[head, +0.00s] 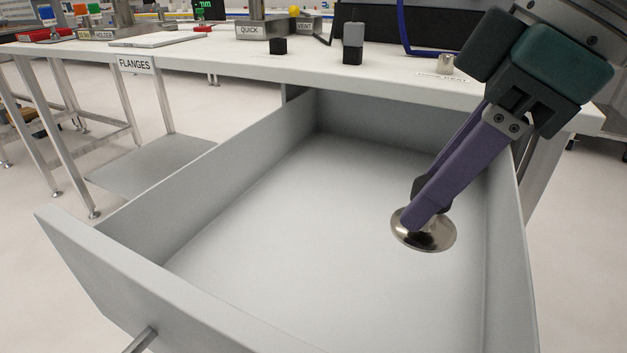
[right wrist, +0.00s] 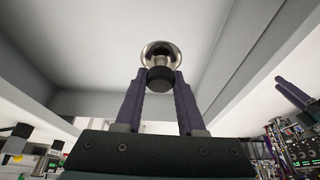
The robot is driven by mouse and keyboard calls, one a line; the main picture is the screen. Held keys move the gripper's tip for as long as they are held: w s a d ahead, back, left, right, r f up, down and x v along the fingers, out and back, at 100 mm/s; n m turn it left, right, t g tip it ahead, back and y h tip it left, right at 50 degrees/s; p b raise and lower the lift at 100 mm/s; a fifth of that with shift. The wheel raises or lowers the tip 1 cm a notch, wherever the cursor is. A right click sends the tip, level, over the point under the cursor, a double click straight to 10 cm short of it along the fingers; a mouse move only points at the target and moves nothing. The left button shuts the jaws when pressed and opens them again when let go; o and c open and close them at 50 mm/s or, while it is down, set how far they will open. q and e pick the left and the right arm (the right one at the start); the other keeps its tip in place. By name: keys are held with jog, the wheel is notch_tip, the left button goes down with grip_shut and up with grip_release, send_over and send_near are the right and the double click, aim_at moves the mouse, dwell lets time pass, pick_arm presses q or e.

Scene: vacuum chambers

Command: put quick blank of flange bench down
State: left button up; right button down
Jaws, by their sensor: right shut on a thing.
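The quick blank (head: 428,232) is a shiny round metal disc, held in my right gripper (head: 412,215) at its purple fingertips. In the head view it is over the right part of the open drawer (head: 270,230); I cannot tell whether it touches the drawer floor. The right wrist view shows the blank (right wrist: 161,52) between the two fingertips (right wrist: 160,78), with a dark part between them. The flange bench (head: 390,75) is the white table behind the drawer, with a FLANGES label (head: 135,64) at its left.
The drawer is otherwise empty, with grey walls around it. On the bench stand a QUICK-labelled block (head: 262,28), a small black cube (head: 278,46), a grey-black piece (head: 353,43) and a small metal cylinder (head: 446,64). The bench front between them has bare room.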

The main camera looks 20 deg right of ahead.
notch_tip(320, 180, down, 13)
jog(key=b, duration=0.5)
jog(key=shift+s+f, duration=0.1)
jog(key=shift+f, duration=0.05)
pick_arm(q)
notch_tip(320, 180, down, 6)
jog(key=shift+s+a+f, duration=0.15)
jog(key=shift+f, duration=0.05)
pick_arm(e)
jog(key=c, duration=0.5)
grip_release()
pick_arm(q)
jog(key=shift+d, duration=0.2)
